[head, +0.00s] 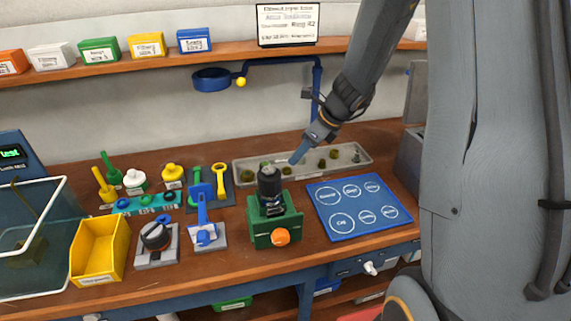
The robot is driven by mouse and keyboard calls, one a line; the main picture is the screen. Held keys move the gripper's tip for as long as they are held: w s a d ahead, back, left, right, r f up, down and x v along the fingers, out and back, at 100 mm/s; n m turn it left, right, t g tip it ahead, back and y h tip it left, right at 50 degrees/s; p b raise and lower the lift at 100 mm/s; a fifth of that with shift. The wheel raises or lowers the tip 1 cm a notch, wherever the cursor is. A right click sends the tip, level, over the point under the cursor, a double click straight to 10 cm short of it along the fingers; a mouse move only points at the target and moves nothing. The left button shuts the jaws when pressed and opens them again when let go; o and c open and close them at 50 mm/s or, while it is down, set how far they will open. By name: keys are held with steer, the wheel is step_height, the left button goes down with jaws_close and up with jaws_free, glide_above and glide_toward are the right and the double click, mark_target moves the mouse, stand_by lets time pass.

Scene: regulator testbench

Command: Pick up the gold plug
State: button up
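A long grey tray (243,178) lies at the back of the bench and holds several small olive-gold pieces. One gold piece (322,163) lies near the tray's middle, another (334,153) is just behind it, and a third (286,170) is left of them. I cannot tell which of these is the gold plug. My gripper (296,159) reaches down from the upper right, with its tip over the tray between the left and middle pieces. The fingers look narrow and are seen side-on, so I cannot tell whether they are open. Nothing is visibly held.
A blue mat (350,231) with white circles lies right of a green vise (263,236) holding a black cylinder (269,187). Tools, a yellow bin (98,250) and a clear box (30,240) fill the left. A blue pipe arm (280,61) crosses the wall behind.

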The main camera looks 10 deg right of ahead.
mark_target(287, 168)
steer(key=shift+x, duration=0.9)
steer(key=shift+w+f, duration=0.3)
steer(key=shift+f, duration=0.15)
steer(key=shift+p+x, duration=0.8)
steer(key=shift+x, duration=1.5)
steer(key=shift+w, duration=0.15)
steer(key=shift+r, duration=0.1)
steer(key=c, duration=0.9)
